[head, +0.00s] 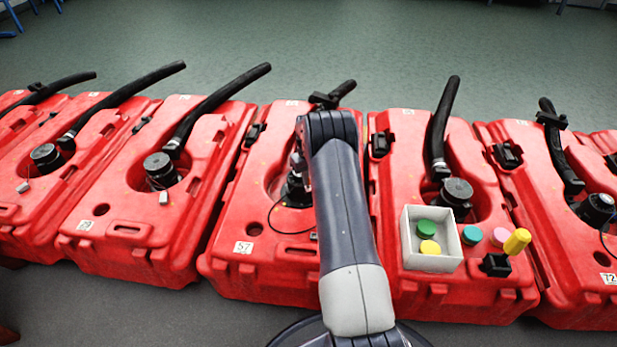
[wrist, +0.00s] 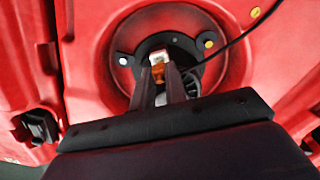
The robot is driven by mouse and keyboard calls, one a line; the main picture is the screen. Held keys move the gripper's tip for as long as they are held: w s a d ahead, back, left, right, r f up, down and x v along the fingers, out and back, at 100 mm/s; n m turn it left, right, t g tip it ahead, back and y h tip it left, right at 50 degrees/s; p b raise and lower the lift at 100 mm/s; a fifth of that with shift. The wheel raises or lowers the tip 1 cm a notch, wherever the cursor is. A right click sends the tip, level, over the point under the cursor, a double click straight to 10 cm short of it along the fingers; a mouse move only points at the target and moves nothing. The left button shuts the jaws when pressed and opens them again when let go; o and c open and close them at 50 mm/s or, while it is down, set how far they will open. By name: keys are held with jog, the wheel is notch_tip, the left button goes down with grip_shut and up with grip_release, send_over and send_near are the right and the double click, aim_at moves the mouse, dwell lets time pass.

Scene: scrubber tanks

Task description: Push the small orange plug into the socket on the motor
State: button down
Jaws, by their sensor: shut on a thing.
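The orange plug (wrist: 157,74) is between the fingertips of my gripper (wrist: 160,80) in the wrist view. My gripper is shut on it. The dark round motor (wrist: 195,56) sits in a recess of the red tank directly beyond the fingertips. A pale piece (wrist: 158,57) shows just past the plug; I cannot tell whether the plug touches it or whether it is the socket. In the head view my arm covers most of the motor (head: 296,190) on the tank labelled 57, and the plug and fingertips are hidden.
A black cable (wrist: 240,38) runs from the motor to the upper right. Red tanks with black hoses (head: 225,95) stand in a row on both sides.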

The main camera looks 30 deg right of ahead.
jog(key=shift+f, duration=0.2)
jog(key=shift+f+b, duration=0.6)
jog(key=shift+f, duration=0.15)
jog(key=c, duration=0.9)
grip_release()
jog(key=shift+o, duration=0.2)
jog(key=shift+r, duration=0.15)
jog(key=shift+r+p, duration=2.45)
jog(key=shift+r, duration=1.7)
